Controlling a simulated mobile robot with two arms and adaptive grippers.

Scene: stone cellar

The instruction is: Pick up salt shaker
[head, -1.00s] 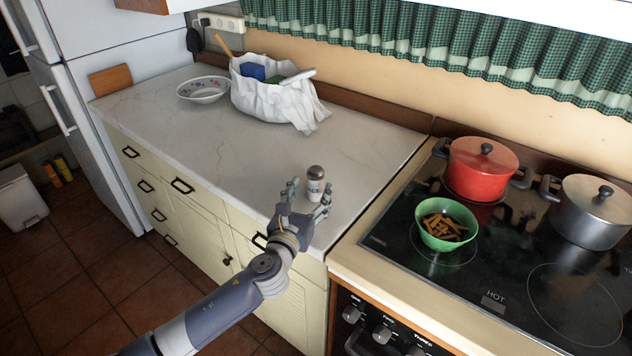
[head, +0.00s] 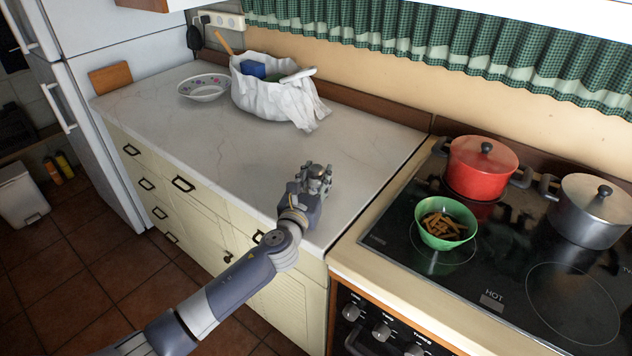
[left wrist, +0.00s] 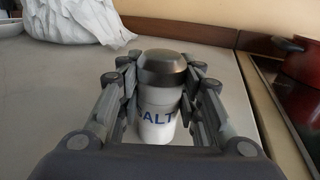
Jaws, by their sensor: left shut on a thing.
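The salt shaker (left wrist: 159,110) is white with a dark metallic cap and blue letters "ALT" showing. It stands upright between the fingers of my left gripper (left wrist: 161,85) in the left wrist view. The fingers are closed on it from both sides. In the head view my left gripper (head: 314,181) is over the front right part of the white marble counter (head: 250,150), and the fingers hide most of the shaker. I cannot see clearly whether its base touches the counter. My right gripper is not in view.
A white bag (head: 268,100) with items and a flowered bowl (head: 204,88) stand at the back of the counter. To the right is a black stove with a red pot (head: 478,170), a steel pot (head: 588,215) and a green bowl (head: 432,236). The counter's middle is clear.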

